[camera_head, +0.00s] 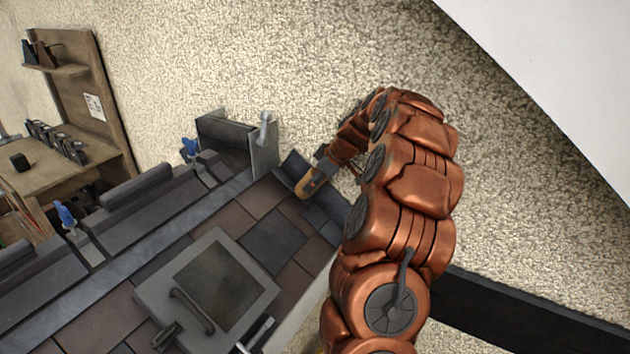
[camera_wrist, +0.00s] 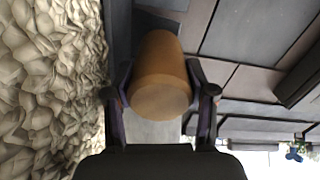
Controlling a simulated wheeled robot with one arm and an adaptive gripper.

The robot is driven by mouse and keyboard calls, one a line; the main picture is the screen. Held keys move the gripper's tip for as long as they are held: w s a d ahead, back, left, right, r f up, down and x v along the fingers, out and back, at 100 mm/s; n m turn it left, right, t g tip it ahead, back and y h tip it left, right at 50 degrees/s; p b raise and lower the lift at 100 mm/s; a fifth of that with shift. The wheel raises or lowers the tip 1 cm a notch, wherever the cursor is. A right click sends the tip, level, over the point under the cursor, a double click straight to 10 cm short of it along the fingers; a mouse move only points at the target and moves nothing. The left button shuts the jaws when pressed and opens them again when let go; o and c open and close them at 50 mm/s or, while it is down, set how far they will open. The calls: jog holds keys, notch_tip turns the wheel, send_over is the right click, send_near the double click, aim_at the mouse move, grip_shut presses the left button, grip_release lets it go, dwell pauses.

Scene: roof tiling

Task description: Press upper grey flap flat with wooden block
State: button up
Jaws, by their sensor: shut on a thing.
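My gripper (camera_head: 324,169) is shut on a wooden block (camera_head: 310,186), a rounded tan piece, at the right edge of the tiled roof. In the wrist view the block (camera_wrist: 160,75) sits between both fingers, its round end facing the camera. A dark grey flap (camera_head: 289,169) at the upper end of this edge looks bent up, beside the block. More dark grey flap (camera_head: 327,208) runs down the edge below it. Whether the block touches the flap cannot be told. The arm hides part of the edge.
A framed roof window (camera_head: 207,290) with a handle lies among brown and grey tiles (camera_head: 228,222). A grey upright box end (camera_head: 264,148) stands just above the flap. A wooden shelf unit (camera_head: 85,95) stands at left.

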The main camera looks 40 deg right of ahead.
jog(key=shift+b+x, duration=1.3)
jog(key=shift+x, duration=0.55)
dwell(0.3)
jog(key=shift+b+v, duration=1.1)
jog(key=shift+v, duration=2.9)
